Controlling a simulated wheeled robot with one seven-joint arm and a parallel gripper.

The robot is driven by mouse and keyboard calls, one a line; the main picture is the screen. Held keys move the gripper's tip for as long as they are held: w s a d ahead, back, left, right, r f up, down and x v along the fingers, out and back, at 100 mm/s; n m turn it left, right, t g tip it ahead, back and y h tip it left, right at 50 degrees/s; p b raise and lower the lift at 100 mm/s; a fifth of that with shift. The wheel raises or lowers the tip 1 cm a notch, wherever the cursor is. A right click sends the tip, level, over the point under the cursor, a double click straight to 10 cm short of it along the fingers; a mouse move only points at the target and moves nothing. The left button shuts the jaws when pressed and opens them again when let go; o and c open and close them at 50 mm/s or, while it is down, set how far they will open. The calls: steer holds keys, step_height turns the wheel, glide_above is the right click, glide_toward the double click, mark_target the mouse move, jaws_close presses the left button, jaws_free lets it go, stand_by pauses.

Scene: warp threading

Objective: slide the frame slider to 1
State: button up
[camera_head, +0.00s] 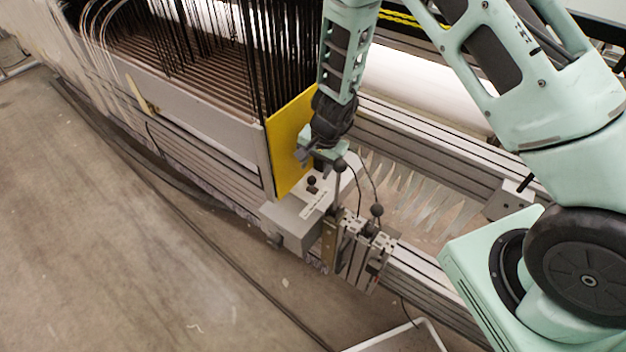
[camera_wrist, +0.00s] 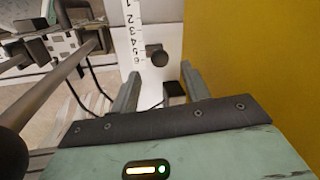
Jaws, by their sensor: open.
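The readable numbers run from 1 at the top edge to about 6, and the knob is level with the 5 and 6 end. My gripper (camera_wrist: 161,68) is open, its two fingers on either side of the line to the knob, which is just beyond the tips. I cannot tell whether a finger touches it. In the head view my gripper (camera_head: 306,157) is above the grey box, close to a small dark knob (camera_head: 312,181).
A yellow panel (camera_head: 285,150) stands close beside my gripper and fills the right of the wrist view (camera_wrist: 250,60). Rods with black ball ends (camera_head: 376,210) and metal blocks (camera_head: 350,250) are at the front. Dense dark wires stand behind the panel. Open floor lies left.

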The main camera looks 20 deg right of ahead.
mark_target(313, 177)
steer(key=shift+w+a+f+b, duration=0.15)
steer(key=shift+f+b, duration=0.1)
steer(key=shift+f, duration=0.9)
steer(key=shift+w+a+f+b, duration=0.15)
steer(key=shift+f+b, duration=0.1)
steer(key=shift+f, duration=0.9)
jaws_close()
steer(key=s+a+b, duration=0.1)
steer(key=a, duration=0.1)
steer(key=s+a+b, duration=0.1)
steer(key=s+a, duration=0.1)
steer(key=s+a+b, duration=0.1)
steer(key=a, duration=0.1)
steer(key=shift+s+a, duration=0.25)
steer(key=shift+a, duration=0.1)
jaws_free()
step_height(313, 177, up, 17)
steer(key=s+d+p, duration=0.2)
steer(key=p, duration=0.6)
steer(key=shift+s+d, duration=0.15)
steer(key=shift+d, duration=0.05)
